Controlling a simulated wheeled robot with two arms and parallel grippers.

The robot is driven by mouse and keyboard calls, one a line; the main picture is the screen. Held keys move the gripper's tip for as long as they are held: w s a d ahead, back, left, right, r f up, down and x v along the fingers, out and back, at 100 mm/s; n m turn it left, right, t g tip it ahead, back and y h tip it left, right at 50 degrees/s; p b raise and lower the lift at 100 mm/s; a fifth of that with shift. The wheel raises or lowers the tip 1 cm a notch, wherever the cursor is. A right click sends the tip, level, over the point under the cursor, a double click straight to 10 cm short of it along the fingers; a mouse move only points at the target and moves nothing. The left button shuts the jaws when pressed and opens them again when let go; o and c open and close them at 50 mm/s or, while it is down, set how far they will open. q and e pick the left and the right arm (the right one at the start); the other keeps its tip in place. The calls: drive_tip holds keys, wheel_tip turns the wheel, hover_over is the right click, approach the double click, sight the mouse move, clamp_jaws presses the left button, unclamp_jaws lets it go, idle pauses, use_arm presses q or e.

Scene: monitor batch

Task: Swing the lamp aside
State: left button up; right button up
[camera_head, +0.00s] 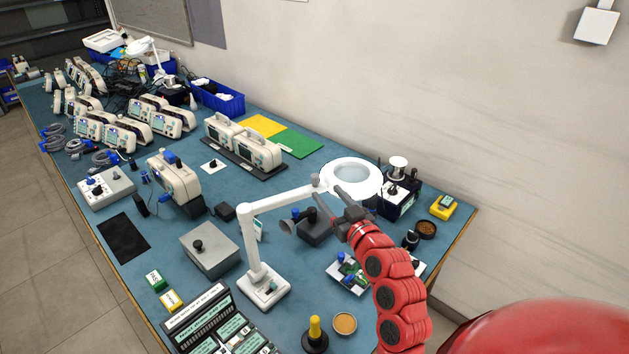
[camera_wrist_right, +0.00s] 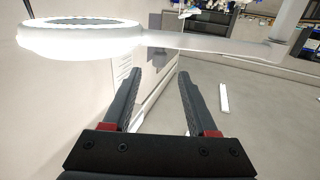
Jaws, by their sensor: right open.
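The white magnifier lamp has a square base (camera_head: 265,291) on the blue bench, an upright post and a jointed arm reaching right to its ring head (camera_head: 352,178). In the right wrist view the ring head (camera_wrist_right: 80,36) is bright at the upper left, and the lamp's arm (camera_wrist_right: 205,44) runs right from it. My right gripper (camera_head: 328,203) is beside the head end of the lamp arm. Its two fingers (camera_wrist_right: 159,76) are apart with nothing between them, and the lamp arm passes just beyond their tips. Contact cannot be told. My left gripper is out of view.
A grey box (camera_head: 208,250) and a dark box (camera_head: 315,228) stand near the lamp post. A black device (camera_head: 397,203) stands right of the ring head. Green circuit boards (camera_head: 350,272) lie below my right gripper. The wall rises behind the bench.

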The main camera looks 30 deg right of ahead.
sight(317, 180)
drive_tip(key=w+p, duration=0.1)
drive_tip(key=w, duration=0.3)
drive_tip(key=w+p, duration=0.1)
drive_tip(key=w, duration=0.3)
drive_tip(key=shift+w+d+r, duration=0.1)
drive_tip(key=shift+d+r, duration=0.05)
clamp_jaws()
idle(1.1)
